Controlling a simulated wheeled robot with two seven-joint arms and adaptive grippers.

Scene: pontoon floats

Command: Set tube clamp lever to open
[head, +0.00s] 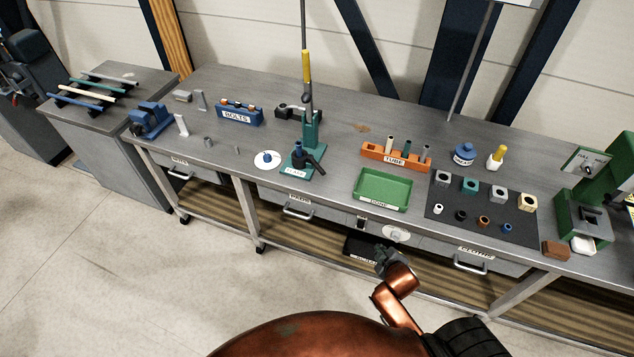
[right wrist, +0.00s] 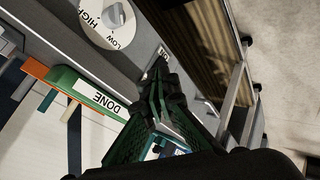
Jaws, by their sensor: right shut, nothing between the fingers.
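A green stand (head: 312,128) with a tall upright rod stands at the middle of the bench. At its front is a dark blue and black clamp (head: 298,152) with a black lever (head: 313,160) pointing down to the right. A small label on the front of its base is too small to read surely. My right gripper (head: 386,262) is below and to the right of the clamp, in front of the bench edge and well apart from the lever. In the right wrist view its fingers (right wrist: 160,72) are together and empty. My left gripper is out of view.
A white dial (head: 396,233) marked HIGH and LOW is on the bench front near my right gripper; it also shows in the right wrist view (right wrist: 108,20). The green DONE tray (head: 382,205) and orange TUBE rack (head: 372,153) stand right of the clamp. A white disc (head: 258,161) lies left of it.

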